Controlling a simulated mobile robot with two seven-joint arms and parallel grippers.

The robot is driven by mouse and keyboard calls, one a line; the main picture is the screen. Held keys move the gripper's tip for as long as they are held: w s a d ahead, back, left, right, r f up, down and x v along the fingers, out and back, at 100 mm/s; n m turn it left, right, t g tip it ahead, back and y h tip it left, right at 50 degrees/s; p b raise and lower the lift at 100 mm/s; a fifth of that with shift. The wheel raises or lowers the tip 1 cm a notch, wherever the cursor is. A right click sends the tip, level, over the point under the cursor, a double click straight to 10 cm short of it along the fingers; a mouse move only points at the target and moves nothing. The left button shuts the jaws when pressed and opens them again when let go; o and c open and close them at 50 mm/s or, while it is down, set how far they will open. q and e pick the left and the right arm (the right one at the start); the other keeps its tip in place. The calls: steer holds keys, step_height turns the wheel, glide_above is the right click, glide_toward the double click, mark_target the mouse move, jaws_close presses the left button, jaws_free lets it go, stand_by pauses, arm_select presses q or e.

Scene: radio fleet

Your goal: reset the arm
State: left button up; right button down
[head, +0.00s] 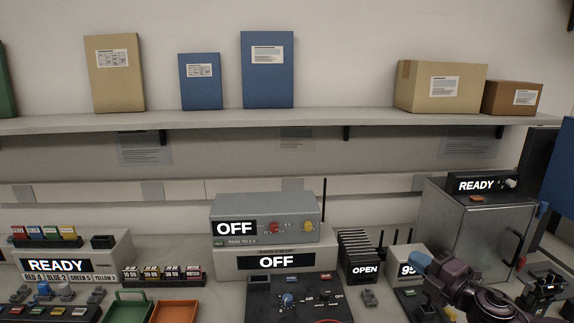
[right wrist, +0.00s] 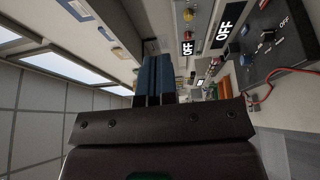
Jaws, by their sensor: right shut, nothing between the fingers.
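My right arm comes in from the lower right of the head view. Its gripper (head: 422,262) is in front of the device with the "95" display and left of the steel cabinet. In the right wrist view the two dark blue fingers (right wrist: 154,80) lie side by side, shut and empty. The wrist is turned, so that view shows the room on its side. My left gripper is not in view.
A grey box reading OFF (head: 265,215) stands on a wider OFF unit (head: 230,262). A black rack (head: 355,245) and a steel cabinet (head: 475,235) stand to the right. Green (head: 122,312) and orange (head: 175,312) trays are at the front. A shelf (head: 300,122) holds binders and boxes.

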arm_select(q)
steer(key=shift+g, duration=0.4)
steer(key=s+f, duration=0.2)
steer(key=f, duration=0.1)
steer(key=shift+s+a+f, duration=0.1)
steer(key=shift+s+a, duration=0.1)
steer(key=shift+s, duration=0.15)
arm_select(e)
steer(key=s+a+f+m+g+h, duration=0.1)
steer(key=s+f+m+h, duration=0.3)
steer(key=s+f+m, duration=0.7)
steer(key=s+f+m+g+h, duration=0.3)
steer(key=s+f+m+h, duration=0.2)
steer(key=s+f+m, duration=0.6)
steer(key=s+f, duration=0.4)
steer(key=s, duration=0.4)
steer(key=shift+s+a+f+m, duration=0.15)
steer(key=shift+s+a+m, duration=0.15)
steer(key=shift+a+m, duration=0.1)
